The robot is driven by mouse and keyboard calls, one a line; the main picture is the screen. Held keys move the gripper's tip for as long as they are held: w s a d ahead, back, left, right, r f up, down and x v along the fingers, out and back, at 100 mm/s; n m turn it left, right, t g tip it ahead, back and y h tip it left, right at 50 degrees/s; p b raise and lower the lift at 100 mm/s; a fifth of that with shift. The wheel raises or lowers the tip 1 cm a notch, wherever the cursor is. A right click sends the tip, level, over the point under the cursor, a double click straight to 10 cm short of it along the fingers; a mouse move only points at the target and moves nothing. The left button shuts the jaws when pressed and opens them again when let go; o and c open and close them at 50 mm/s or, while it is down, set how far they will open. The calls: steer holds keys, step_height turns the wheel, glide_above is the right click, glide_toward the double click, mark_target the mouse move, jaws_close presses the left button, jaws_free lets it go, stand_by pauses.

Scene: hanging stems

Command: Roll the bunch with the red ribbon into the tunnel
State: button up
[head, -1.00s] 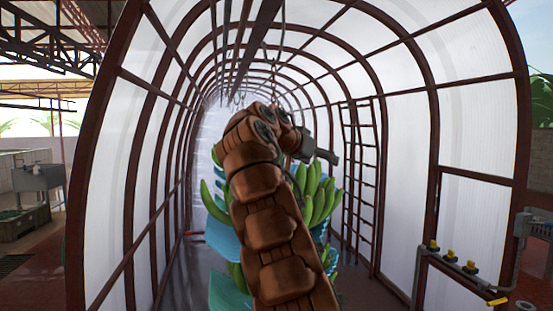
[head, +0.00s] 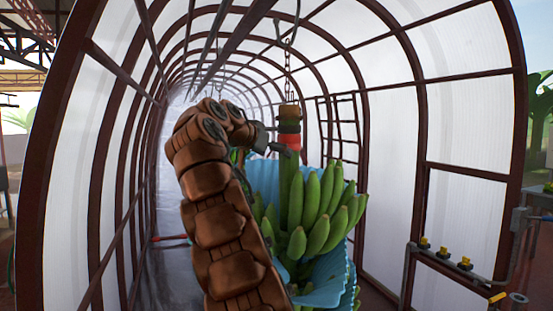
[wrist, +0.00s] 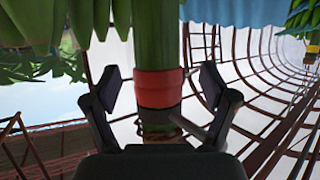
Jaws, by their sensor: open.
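The banana bunch (head: 318,205) hangs stem-up from a chain, with green fruit and blue sheets between its layers. A red ribbon (head: 289,140) circles its stem near the top. My gripper (head: 272,143) is at the stem by the ribbon, its far side partly hidden. In the wrist view, which is upside down, my open fingers (wrist: 160,88) stand on both sides of the stem (wrist: 158,45) at the height of the red ribbon (wrist: 158,88), with gaps on both sides. The tunnel (head: 389,130) has dark red arched ribs and white panels, and runs away behind the bunch.
The chain (head: 287,70) rises toward overhead rails running along the tunnel. A ladder-like frame (head: 340,125) stands at the right inner wall. Yellow-topped valves (head: 444,253) sit on piping at the front right.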

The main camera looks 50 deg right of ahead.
steer(key=x, duration=0.5)
steer(key=p+x, duration=0.1)
steer(key=x, duration=0.1)
steer(key=shift+s+d+f, duration=0.1)
steer(key=shift+s+d, duration=0.1)
steer(key=shift+s, duration=0.05)
